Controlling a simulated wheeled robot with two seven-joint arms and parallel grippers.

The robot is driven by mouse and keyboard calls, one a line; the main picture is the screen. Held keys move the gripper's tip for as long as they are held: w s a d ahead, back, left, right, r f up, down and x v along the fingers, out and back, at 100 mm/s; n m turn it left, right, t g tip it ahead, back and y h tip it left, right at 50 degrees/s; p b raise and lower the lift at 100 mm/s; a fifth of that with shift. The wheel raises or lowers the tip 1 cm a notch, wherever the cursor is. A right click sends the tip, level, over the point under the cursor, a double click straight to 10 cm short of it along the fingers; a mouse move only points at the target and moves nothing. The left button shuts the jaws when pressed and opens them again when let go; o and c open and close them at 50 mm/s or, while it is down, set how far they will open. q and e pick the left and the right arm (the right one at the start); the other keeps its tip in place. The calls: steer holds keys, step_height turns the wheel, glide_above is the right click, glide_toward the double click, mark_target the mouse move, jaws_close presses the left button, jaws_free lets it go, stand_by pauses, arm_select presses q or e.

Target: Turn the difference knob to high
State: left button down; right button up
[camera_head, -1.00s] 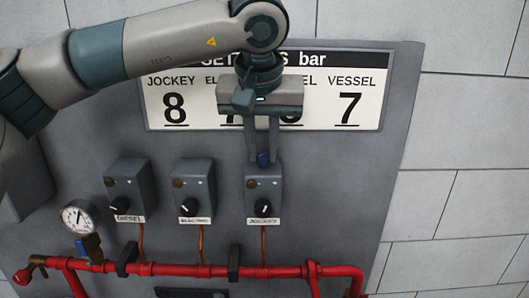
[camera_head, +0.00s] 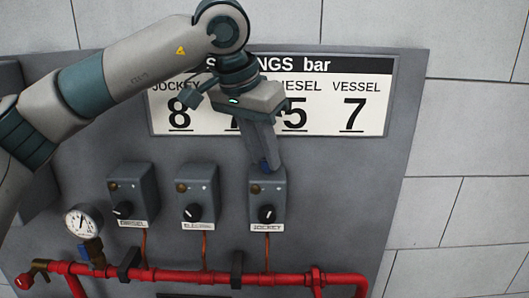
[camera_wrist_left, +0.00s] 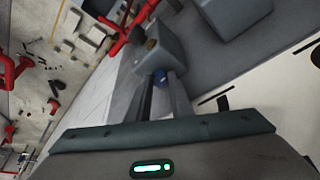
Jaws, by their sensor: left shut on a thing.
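The blue knob (camera_head: 265,168) sits on top of the right-hand grey switch box (camera_head: 268,190), labelled JOCKEY. My left gripper (camera_head: 266,163) reaches down from above and is shut on the blue knob. In the left wrist view the same knob (camera_wrist_left: 160,77) shows between the two fingertips (camera_wrist_left: 160,84), against the box (camera_wrist_left: 163,50). The fingers partly hide it, and no high or low marking on it can be read. My right gripper is in neither view.
Two similar boxes, DIESEL (camera_head: 132,190) and ELECTRIC (camera_head: 196,192), stand to the left, each with a black front knob. A pressure gauge (camera_head: 83,221) and a red pipe (camera_head: 190,275) lie lower. The settings sign (camera_head: 345,95) is behind my arm.

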arm_select(q)
steer(key=c, duration=1.6)
jaws_free()
steer(key=shift+o, duration=0.2)
steer(key=shift+s+a+r+b, duration=0.15)
steer(key=shift+r+b, duration=0.15)
steer(key=shift+r, duration=0.15)
steer(key=b+v, duration=0.3)
steer(key=v, duration=1.3)
steer(key=shift+r+b, duration=0.2)
steer(key=shift+b, duration=0.2)
steer(key=shift+r, duration=0.1)
